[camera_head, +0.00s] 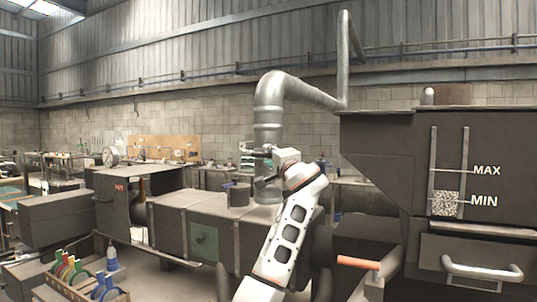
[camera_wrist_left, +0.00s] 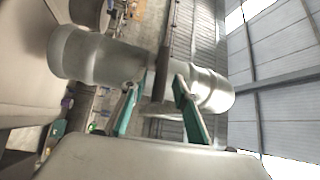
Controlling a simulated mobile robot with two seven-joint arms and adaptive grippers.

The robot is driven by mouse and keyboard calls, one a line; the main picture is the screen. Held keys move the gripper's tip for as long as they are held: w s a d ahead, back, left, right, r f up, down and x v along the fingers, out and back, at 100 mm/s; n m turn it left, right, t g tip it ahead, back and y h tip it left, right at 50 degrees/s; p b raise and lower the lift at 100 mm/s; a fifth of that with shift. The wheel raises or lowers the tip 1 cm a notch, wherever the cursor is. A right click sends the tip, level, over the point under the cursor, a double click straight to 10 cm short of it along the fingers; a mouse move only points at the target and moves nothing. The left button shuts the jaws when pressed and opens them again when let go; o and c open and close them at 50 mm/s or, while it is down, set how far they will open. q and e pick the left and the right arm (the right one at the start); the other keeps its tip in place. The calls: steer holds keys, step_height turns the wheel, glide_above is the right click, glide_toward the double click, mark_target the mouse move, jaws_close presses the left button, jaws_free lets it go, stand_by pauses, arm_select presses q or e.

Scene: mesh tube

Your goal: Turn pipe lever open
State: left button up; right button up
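The grey metal pipe (camera_head: 268,125) rises beside the dark machine and bends at the top. In the left wrist view the pipe (camera_wrist_left: 85,55) runs across the picture. A dark flat bar, which looks like the pipe lever (camera_wrist_left: 163,68), stands out from the pipe between my fingers. My left gripper (camera_head: 255,165) is at the pipe's lower part. In the left wrist view my left gripper (camera_wrist_left: 158,108) is open, with teal-padded fingers on either side of the bar and gaps visible. In the head view the gripper hides most of the lever. My right gripper does not show.
A large dark tank (camera_head: 385,150) with MAX and MIN marks stands at the right. A low dark machine (camera_head: 170,210) is at the left. An orange handle (camera_head: 357,263) sticks out at lower right. A crate (camera_head: 85,285) with colored items is at lower left.

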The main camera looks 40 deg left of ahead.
arm_select(q)
steer(key=shift+w+a, duration=0.25)
steer(key=shift+a, duration=0.25)
jaws_close()
steer(key=shift+d, duration=0.1)
